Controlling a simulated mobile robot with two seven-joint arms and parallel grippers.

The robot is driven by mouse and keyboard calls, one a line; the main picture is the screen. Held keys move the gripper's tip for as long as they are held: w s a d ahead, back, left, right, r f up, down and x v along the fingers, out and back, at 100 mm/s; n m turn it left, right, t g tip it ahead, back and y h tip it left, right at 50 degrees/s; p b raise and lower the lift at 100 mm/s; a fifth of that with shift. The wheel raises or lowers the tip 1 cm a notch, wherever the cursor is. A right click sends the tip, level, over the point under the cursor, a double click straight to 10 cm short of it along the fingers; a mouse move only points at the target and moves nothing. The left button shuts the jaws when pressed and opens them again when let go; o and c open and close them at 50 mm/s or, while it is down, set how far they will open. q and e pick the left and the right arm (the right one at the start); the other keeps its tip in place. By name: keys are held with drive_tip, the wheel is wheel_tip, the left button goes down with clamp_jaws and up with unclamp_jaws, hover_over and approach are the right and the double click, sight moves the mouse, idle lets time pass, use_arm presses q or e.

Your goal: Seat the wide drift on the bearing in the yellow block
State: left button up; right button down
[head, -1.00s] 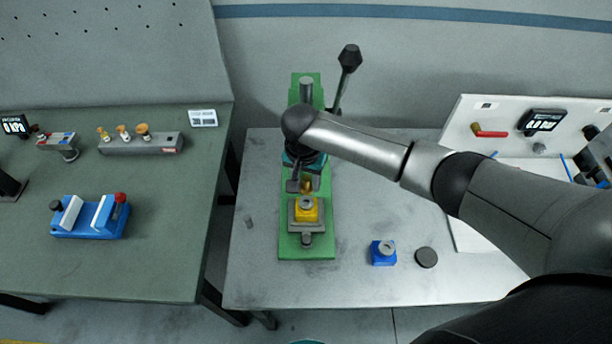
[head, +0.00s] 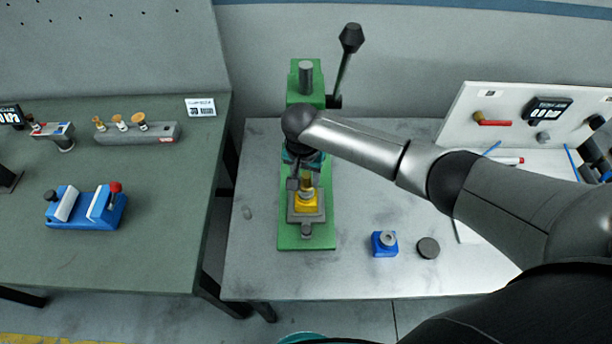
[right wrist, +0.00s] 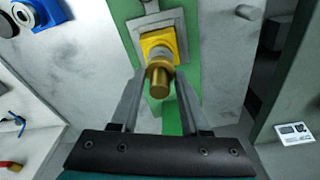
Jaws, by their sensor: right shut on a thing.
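The yellow block (head: 306,203) sits on the plate of the green press and also shows in the right wrist view (right wrist: 157,42). My right gripper (head: 306,182) is right above the block and shut on a brass drift (right wrist: 159,80). The drift (head: 307,184) stands roughly upright between the fingers, its far end over the middle of the block. The drift hides the bearing, and I cannot tell whether the two touch. My left gripper is not in view.
The green press (head: 306,92) has a black-knobbed lever raised at its right. A blue block (head: 384,244) and a dark disc (head: 428,248) lie to the right on the grey table. On the left bench are a rack (head: 140,133) with several drifts and a blue vise (head: 86,209).

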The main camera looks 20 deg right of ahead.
drive_tip(key=shift+p, duration=1.15)
idle(1.0)
drive_tip(key=shift+f+b, duration=0.9)
drive_tip(key=shift+f, duration=0.35)
drive_tip(key=shift+c, duration=1.5)
unclamp_jaws()
drive_tip(key=shift+r, duration=0.1)
wheel_tip(320, 180, up, 15)
drive_tip(key=s+a+p, duration=0.1)
drive_tip(key=shift+s+p, duration=0.25)
drive_tip(key=shift+p, duration=0.1)
